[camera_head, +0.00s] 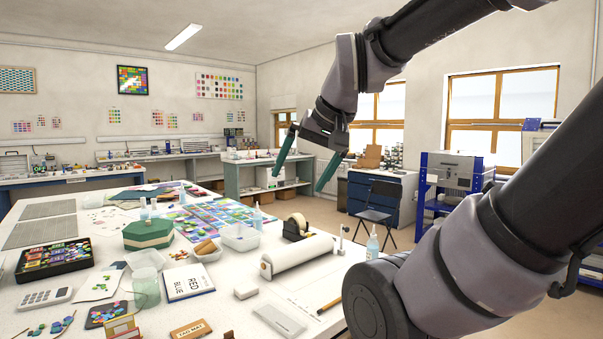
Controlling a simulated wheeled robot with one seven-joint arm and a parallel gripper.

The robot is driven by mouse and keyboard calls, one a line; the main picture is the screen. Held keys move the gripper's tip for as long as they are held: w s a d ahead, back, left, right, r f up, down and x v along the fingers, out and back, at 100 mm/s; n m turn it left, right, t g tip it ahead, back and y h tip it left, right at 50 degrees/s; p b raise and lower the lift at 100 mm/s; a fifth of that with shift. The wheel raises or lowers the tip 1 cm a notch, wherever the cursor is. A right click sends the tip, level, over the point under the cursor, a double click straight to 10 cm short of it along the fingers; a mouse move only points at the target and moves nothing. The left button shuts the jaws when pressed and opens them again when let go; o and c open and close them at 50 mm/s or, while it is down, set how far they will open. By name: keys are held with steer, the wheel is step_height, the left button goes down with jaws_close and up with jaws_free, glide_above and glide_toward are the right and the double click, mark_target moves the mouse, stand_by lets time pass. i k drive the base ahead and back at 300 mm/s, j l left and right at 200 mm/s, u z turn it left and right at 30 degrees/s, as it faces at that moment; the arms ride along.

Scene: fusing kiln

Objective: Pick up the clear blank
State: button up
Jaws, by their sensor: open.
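I cannot pick out the clear blank with certainty. A pale, flat rectangular slab (279,320) lies at the near edge of the white table (235,317). A greenish see-through round piece (146,287) stands further left, by the book. Either could be glass, but the view is too small to tell. My gripper (297,183) hangs in the air at upper centre, beyond the table's right side. Its two teal fingers are spread wide, point down and hold nothing.
A folding chair (380,207) and blue-framed kiln (452,172) stand beyond.

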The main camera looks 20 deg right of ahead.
mark_target(285, 323)
steer(key=j+z, duration=0.1)
steer(key=z, duration=1.7)
steer(key=k+j+z, duration=0.2)
steer(key=k, duration=0.15)
steer(key=k+j+z, duration=0.25)
steer(key=k+l, duration=0.05)
steer(key=k, duration=0.05)
